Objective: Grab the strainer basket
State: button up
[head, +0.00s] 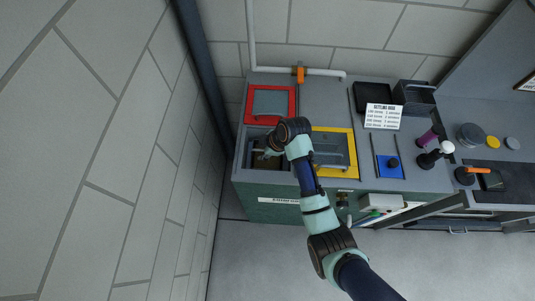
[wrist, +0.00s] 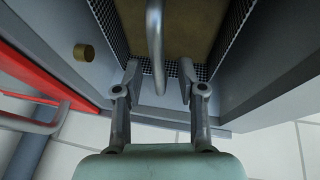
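The strainer basket (wrist: 122,45) shows in the wrist view as dark mesh walls around a brownish inside, set in a grey basin. Its grey bent-rod handle (wrist: 155,40) reaches down between the two fingers of my gripper (wrist: 158,68). The fingers are apart, with a visible gap on each side of the handle, so my gripper is open. In the head view my gripper (head: 268,153) is over the left front compartment of the bench. My wrist hides most of that compartment, and I cannot make out the basket clearly there.
A red-framed compartment (head: 271,91) lies behind, and a yellow-framed one (head: 350,153) lies to the right. A brass-coloured knob (wrist: 84,53) sits on the basin wall beside the basket. A sign (head: 382,116), a blue tray (head: 389,172) and a black bin (head: 415,97) stand farther right.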

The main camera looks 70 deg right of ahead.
jog(key=shift+w+f, duration=0.2)
jog(key=shift+f, duration=0.1)
grip_shut()
dwell(0.4)
